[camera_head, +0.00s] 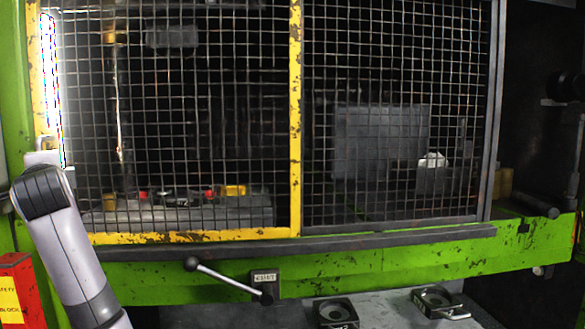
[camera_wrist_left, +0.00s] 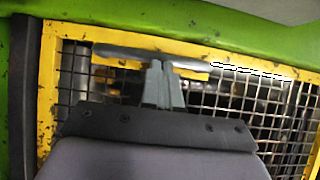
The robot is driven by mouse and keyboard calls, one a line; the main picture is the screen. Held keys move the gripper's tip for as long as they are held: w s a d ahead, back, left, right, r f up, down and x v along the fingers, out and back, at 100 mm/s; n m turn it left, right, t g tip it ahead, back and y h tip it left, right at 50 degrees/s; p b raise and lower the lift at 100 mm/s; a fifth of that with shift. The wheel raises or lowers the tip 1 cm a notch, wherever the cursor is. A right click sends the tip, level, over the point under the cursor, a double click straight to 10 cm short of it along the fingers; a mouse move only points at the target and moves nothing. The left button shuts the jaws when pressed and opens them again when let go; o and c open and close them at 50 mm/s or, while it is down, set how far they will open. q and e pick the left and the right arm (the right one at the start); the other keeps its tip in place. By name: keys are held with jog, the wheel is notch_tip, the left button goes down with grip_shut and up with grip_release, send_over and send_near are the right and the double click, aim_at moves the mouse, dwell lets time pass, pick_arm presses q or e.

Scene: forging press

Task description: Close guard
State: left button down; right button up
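The guard is a wire-mesh panel in a chipped yellow frame (camera_head: 295,120); it covers the left and middle of the press opening in the head view. Its yellow frame (camera_wrist_left: 48,75) also shows in the wrist view. My left gripper (camera_head: 44,158) is at the frame's left edge, low beside a bright vertical strip (camera_head: 50,90). In the wrist view my left gripper (camera_wrist_left: 159,68) has its fingers close together, tips at a long grey bar (camera_wrist_left: 120,52) along the frame. I see nothing held between them; exact contact is unclear. My right gripper is out of view.
A darker-framed mesh panel (camera_head: 400,120) covers the opening's right part. Two dark blocks (camera_head: 335,312) (camera_head: 438,300) sit on a grey surface below. A red box (camera_head: 18,290) stands lower left.

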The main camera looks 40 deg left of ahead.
pick_arm(q)
jog(key=d+b, duration=0.1)
jog(key=d, duration=0.6)
jog(key=shift+s, duration=0.45)
